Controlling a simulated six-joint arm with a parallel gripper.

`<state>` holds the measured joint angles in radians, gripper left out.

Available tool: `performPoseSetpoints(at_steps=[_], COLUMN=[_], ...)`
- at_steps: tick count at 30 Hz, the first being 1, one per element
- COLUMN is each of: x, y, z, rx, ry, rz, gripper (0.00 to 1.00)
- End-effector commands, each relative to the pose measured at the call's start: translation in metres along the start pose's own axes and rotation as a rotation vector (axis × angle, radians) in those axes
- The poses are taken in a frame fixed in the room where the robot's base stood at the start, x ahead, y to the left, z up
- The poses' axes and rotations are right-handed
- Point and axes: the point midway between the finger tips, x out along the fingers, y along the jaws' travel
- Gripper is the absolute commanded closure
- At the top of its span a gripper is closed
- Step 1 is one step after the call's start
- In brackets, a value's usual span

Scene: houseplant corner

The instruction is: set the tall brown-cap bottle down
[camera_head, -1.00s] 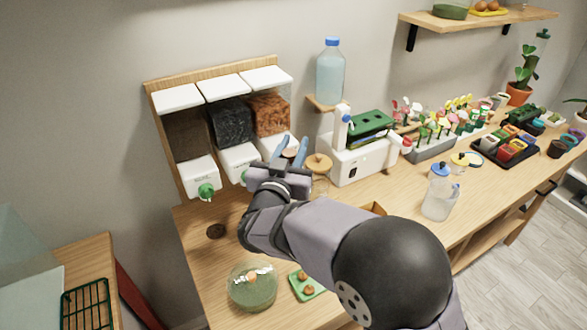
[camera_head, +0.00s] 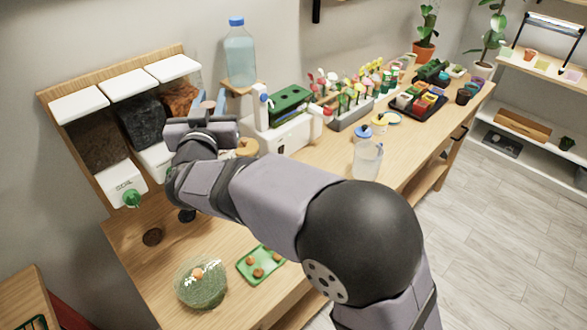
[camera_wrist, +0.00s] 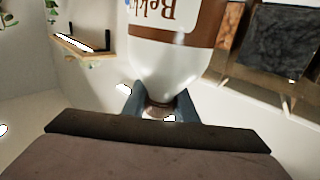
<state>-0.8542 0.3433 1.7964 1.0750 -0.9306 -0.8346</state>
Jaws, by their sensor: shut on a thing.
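My gripper (camera_head: 207,107) is shut on the tall brown-cap bottle, with one blue-grey finger on each side of its narrow top. In the head view only the brownish cap (camera_head: 208,104) shows between the fingers; my wrist hides the rest. In the wrist view the bottle (camera_wrist: 168,62) is a pale, glossy body with a brown band and a white label that reads upside down. Its shoulder narrows toward my gripper (camera_wrist: 160,103). The bottle's base is out of view, and I cannot tell whether it touches anything.
White-lidded dispensers (camera_head: 130,85) stand behind my gripper. A blue-capped water bottle (camera_head: 240,55) sits on a small ledge. A clear pitcher (camera_head: 367,160), a green tray (camera_head: 262,264) and a glass bowl (camera_head: 202,285) are on the wooden bench (camera_head: 205,238).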

Motion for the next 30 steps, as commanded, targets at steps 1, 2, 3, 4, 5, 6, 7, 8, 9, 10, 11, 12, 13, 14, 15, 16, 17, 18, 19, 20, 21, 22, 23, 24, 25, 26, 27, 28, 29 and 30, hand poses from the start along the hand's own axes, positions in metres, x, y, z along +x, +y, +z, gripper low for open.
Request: performPoseSetpoints(at_steps=[1,2,3,4,5,6,7,8,9,10,11,12,13,14,15,16,17,18,19,20,21,22,23,24,25,26,27,28,29,30], x=[0.011,0.016,0.025,0.032,0.039,0.049,0.056,0.063,0.071,0.076,0.081,0.087,0.091,0.095,0.100,0.103,0.107,0.111,0.115,0.118,0.122,0.125,0.128,0.132,0.135,0.138,0.142,0.145,0.148,0.151], y=[0.006,0.009,0.012,0.016,0.019,0.024,0.028,0.032,0.037,0.040,0.043,0.047,0.051,0.054,0.059,0.062,0.065,0.070,0.074,0.077,0.082,0.086,0.090,0.096,0.101,0.105,0.112,0.118,0.123,0.131], z=[-0.006,-0.007,-0.010,-0.012,-0.013,-0.015,-0.016,-0.017,-0.016,-0.016,-0.015,-0.014,-0.013,-0.012,-0.011,-0.009,-0.008,-0.006,-0.004,-0.002,0.001,0.003,0.005,0.008,0.012,0.015,0.019,0.022,0.026,0.031], rx=[0.002,0.002,0.002,0.001,0.001,0.000,-0.001,-0.001,-0.002,-0.002,-0.002,-0.003,-0.002,-0.002,-0.001,-0.002,-0.003,-0.002,-0.003,-0.003,-0.002,-0.003,-0.003,-0.003,-0.003,-0.003,-0.003,-0.002,-0.002,-0.002], ry=[0.006,0.006,0.007,0.006,0.006,0.007,0.006,0.006,0.005,0.005,0.004,0.003,0.004,0.003,0.004,0.003,0.003,0.003,0.004,0.003,0.002,0.002,0.002,0.003,0.003,0.002,0.003,0.003,0.002,0.002], rz=[-0.005,-0.013,-0.025,-0.035,-0.047,-0.064,-0.078,-0.091,-0.109,-0.121,-0.133,-0.147,-0.156,-0.166,-0.177,-0.186,-0.194,-0.204,-0.211,-0.218,-0.228,-0.235,-0.241,-0.250,-0.256,-0.262,-0.270,-0.275,-0.281,-0.288], gripper=[1.00,1.00,1.00,1.00,1.00,1.00,1.00,1.00,1.00,1.00,1.00,1.00,1.00,1.00,1.00,1.00,1.00,1.00,1.00,1.00,1.00,1.00,1.00,1.00,1.00,1.00,1.00,1.00,1.00,1.00])
